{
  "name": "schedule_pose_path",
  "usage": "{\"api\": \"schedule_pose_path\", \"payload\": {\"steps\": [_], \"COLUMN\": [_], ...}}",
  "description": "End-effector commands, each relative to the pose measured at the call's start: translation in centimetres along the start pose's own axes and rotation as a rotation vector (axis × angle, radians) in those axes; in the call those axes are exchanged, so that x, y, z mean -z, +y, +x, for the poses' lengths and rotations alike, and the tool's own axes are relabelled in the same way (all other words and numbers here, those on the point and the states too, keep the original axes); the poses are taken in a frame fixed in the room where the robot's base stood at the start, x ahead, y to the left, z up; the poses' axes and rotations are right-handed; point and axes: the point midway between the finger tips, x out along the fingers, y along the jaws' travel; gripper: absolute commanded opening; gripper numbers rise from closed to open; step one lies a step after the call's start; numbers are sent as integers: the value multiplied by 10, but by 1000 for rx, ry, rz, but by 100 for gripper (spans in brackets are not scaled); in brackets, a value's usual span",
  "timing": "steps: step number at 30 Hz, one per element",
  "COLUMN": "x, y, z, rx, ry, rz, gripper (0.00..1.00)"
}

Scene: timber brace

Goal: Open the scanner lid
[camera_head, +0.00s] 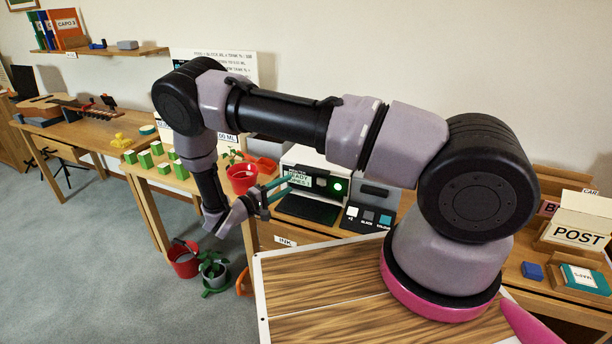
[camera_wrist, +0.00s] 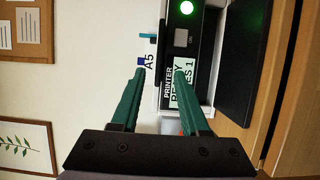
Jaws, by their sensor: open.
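The printer (camera_head: 338,187) stands on the desk behind my forearm, with a white top, a dark front panel, a lit display and a green light. Its panel (camera_wrist: 190,62) also fills the upper middle of the wrist view, turned sideways. The white upper part (camera_head: 303,157) appears to be the scanner lid; it looks down, but my arm hides some of it. My gripper (camera_head: 284,187) is open and empty at the left front of the printer. Its two green fingers (camera_wrist: 160,78) point toward the display and the white edge beside it. I cannot tell whether they touch.
A red pot with a plant (camera_head: 242,178) stands close left of the gripper. Green and white blocks (camera_head: 160,160) line the desk further left. A button panel (camera_head: 367,219) sits at the printer's right front. A red bucket (camera_head: 184,261) stands on the floor.

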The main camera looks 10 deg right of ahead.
Motion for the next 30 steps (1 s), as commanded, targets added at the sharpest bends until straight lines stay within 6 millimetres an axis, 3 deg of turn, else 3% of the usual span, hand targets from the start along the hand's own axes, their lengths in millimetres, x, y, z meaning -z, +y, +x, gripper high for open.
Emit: {"api": "schedule_pose_path", "payload": {"steps": [9, 15, 27, 28, 30], "x": [-1, -1, 0, 0, 0], "y": [1, 1, 1, 1, 1], "z": [61, 88, 97, 97, 96], "rx": [2, 3, 3, 3, 3], "ry": [-7, -4, -3, -3, -3], "rz": [0, 1, 1, 1, 1], "gripper": [45, 45, 45, 41, 14]}}
